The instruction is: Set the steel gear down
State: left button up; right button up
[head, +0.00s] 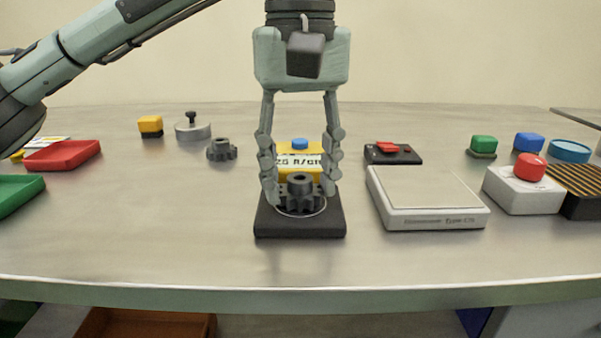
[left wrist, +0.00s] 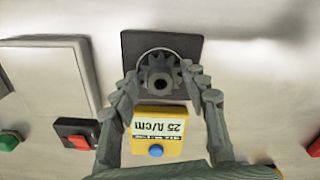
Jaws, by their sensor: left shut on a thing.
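The steel gear (head: 300,193) is dark grey, with teeth and a round hub. It is at the black square pad (head: 300,229), inside the pale ring marked on the pad's top. My left gripper (head: 301,195) points straight down over the pad and is shut on the gear, with one finger on each side. The left wrist view shows the gear (left wrist: 159,75) between the fingertips (left wrist: 160,82), over the black pad (left wrist: 190,46). I cannot tell whether the gear's underside touches the pad. My right gripper is in neither view.
A yellow block (head: 285,177) with a blue button stands just behind the pad. A second dark gear (head: 221,150) lies behind left. A white scale (head: 428,198) stands to the right, near a white box with a red button (head: 526,185). The table front is clear.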

aim_at(301, 178)
pick_arm(q)
jog(key=shift+f, duration=0.15)
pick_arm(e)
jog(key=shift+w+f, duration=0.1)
pick_arm(q)
jog(key=o, duration=1.3)
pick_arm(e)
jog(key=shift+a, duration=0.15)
pick_arm(q)
jog(key=shift+o, duration=0.2)
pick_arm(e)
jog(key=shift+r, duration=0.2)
pick_arm(q)
jog(key=shift+r, duration=0.35)
notch_tip(301, 178, up, 12)
jog(key=p, duration=0.2)
jog(key=shift+f, duration=0.2)
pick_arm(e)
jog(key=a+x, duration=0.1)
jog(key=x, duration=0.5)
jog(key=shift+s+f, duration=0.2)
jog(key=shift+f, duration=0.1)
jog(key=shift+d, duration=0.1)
